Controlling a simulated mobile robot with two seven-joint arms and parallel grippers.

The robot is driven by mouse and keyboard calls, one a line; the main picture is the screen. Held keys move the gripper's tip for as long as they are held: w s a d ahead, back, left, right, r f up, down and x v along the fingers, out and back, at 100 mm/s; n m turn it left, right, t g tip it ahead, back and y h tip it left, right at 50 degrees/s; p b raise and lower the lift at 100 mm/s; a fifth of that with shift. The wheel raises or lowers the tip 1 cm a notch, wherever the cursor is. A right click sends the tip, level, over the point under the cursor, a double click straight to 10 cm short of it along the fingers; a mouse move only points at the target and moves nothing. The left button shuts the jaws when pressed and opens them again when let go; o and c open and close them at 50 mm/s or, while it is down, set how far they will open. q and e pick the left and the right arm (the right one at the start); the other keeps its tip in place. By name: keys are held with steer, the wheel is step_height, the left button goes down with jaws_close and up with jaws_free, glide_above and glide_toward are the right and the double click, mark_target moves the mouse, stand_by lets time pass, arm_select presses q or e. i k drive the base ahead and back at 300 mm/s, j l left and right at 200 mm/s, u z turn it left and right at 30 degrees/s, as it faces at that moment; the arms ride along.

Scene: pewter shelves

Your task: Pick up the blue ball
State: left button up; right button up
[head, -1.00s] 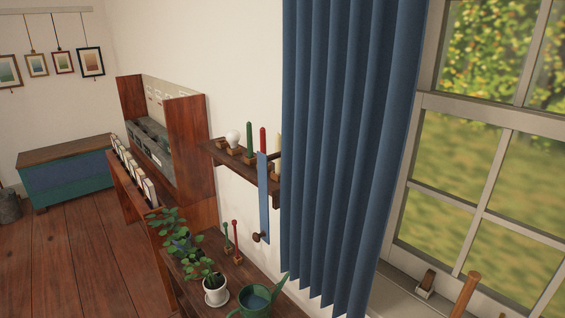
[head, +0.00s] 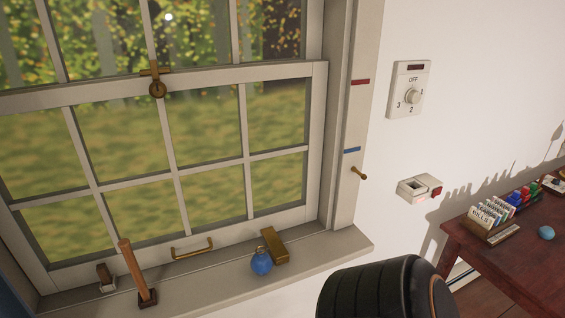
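A small light-blue ball (head: 546,232) rests on the red-brown desk (head: 480,262) at the right edge of the head view. A darker blue round object (head: 261,263) with a brass-coloured ring on top sits on the window sill (head: 205,283), touching or very near a brass block (head: 274,246); I cannot tell whether it is a plain ball or an ornament. Neither of my grippers is in view.
A card holder (head: 492,222) and several coloured items stand near the light-blue ball. A wooden-handled tool (head: 134,272) stands on the sill. A dial (head: 410,92) is on the wall.

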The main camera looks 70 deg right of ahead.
mark_target(261, 262)
steer(key=z, duration=1.9)
